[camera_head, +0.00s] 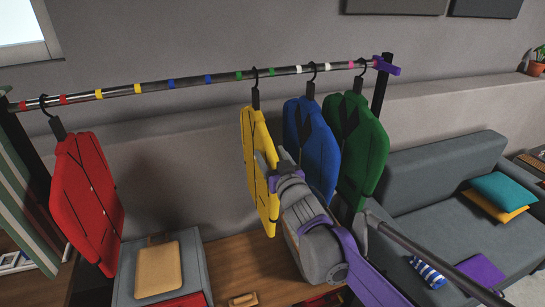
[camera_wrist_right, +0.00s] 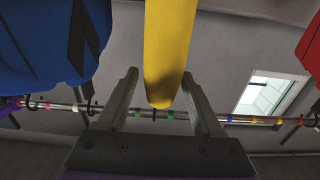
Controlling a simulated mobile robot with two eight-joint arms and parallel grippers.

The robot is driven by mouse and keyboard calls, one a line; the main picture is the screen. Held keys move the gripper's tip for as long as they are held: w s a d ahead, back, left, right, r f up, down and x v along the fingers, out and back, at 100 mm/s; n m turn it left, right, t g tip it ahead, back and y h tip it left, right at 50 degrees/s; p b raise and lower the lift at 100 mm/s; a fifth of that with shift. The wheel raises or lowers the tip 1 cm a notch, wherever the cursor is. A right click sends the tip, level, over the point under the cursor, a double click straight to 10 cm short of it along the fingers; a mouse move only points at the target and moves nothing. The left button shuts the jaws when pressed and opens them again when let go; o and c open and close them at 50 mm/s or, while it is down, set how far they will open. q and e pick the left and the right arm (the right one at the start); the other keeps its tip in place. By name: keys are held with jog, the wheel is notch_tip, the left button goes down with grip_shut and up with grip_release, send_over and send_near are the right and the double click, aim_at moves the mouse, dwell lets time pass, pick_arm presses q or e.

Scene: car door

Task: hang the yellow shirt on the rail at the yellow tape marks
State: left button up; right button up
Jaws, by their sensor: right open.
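The yellow shirt (camera_head: 258,150) hangs by its dark hook from the rail (camera_head: 215,78), between the two green tape marks. The yellow tape marks (camera_head: 138,88) are further left on the rail, with bare rail between them. My right gripper (camera_head: 271,160) is at the yellow shirt in the head view. In the right wrist view, the open fingers (camera_wrist_right: 160,82) stand on either side of the yellow shirt (camera_wrist_right: 168,50), with a gap visible at each side. My left gripper is not in view.
A red shirt (camera_head: 85,195) hangs at the rail's left end. A blue shirt (camera_head: 312,135) and a green shirt (camera_head: 362,145) hang close to the right of the yellow one. Below are a grey box (camera_head: 195,265) and a wooden surface (camera_head: 240,265); a sofa (camera_head: 430,170) stands right.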

grip_shut()
jog(key=shift+r, duration=0.15)
jog(key=shift+r, duration=0.2)
dwell(0.3)
jog(key=shift+f, duration=0.35)
grip_release()
dwell(0.4)
